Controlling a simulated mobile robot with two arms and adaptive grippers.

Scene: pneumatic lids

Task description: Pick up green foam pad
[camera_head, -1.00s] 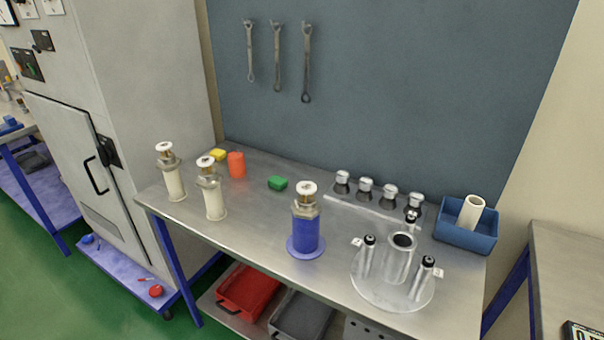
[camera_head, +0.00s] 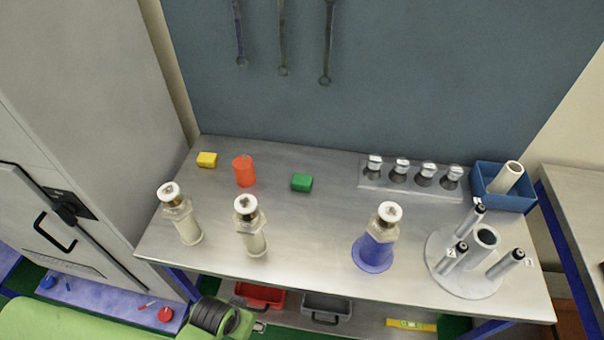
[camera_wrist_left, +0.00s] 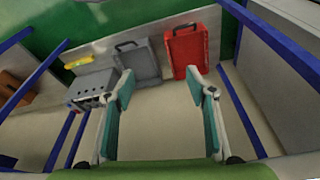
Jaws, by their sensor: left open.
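The green foam pad (camera_head: 302,182) is a small block lying on the steel bench (camera_head: 310,230), toward the back, right of the orange cylinder (camera_head: 244,170). In the head view my left arm comes in at the lower left, with part of the left gripper (camera_head: 262,326) low in front of the bench. In the left wrist view the left gripper (camera_wrist_left: 165,105) has its two fingers wide apart with nothing between them. It faces the lower shelf, and the pad is not in that view. My right gripper is not in view.
A yellow block (camera_head: 207,159) lies at the back left. Two cream-bodied lidded cylinders (camera_head: 188,231) stand in front, and a blue one (camera_head: 374,252) stands to the right. The bench around the pad is clear.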

